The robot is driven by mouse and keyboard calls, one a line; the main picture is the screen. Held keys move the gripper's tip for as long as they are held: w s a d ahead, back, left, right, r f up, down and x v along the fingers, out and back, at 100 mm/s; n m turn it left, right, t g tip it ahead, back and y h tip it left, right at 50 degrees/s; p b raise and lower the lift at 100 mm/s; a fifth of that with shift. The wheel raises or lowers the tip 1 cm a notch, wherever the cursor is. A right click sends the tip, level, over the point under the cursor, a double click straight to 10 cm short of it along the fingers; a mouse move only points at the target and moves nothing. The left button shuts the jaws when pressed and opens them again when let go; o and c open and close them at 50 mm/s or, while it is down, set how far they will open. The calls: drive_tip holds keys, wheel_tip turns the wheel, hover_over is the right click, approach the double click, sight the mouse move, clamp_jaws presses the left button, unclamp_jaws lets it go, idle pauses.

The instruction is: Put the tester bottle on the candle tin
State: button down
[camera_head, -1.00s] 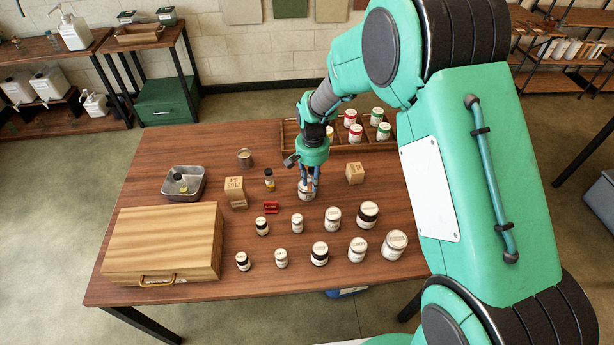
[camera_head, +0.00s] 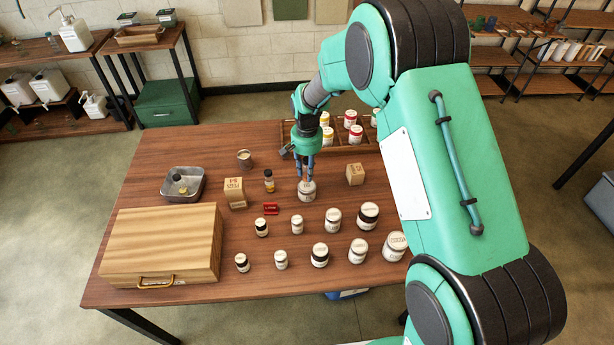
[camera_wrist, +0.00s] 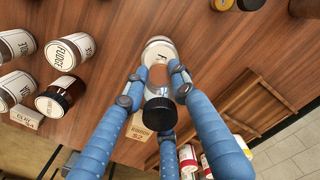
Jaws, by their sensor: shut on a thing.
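My gripper (camera_head: 306,170) is shut on a small brown bottle (camera_wrist: 158,78) with a black cap (camera_wrist: 158,110); I take it to be the tester bottle. It is upright in the head view. Directly under it is a round white-lidded tin (camera_head: 306,190), which I take to be the candle tin. It also shows behind the bottle in the wrist view (camera_wrist: 158,45), its lettering partly covered. The bottle's base meets or nearly meets the lid; I cannot tell whether they touch.
Several labelled jars (camera_head: 333,217) stand in front. A divided crate (camera_head: 368,150) with jars is behind. A wooden case (camera_head: 165,240) fills the left front.

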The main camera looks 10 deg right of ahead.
sight(307, 159)
drive_tip(key=shift+f+b, duration=0.3)
drive_tip(key=shift+f, duration=1.05)
drive_tip(key=shift+f, duration=0.15)
drive_tip(key=c, duration=1.4)
unclamp_jaws()
wheel_tip(307, 159, up, 12)
drive_tip(key=shift+r+p, duration=0.15)
drive_tip(key=shift+p, duration=1.05)
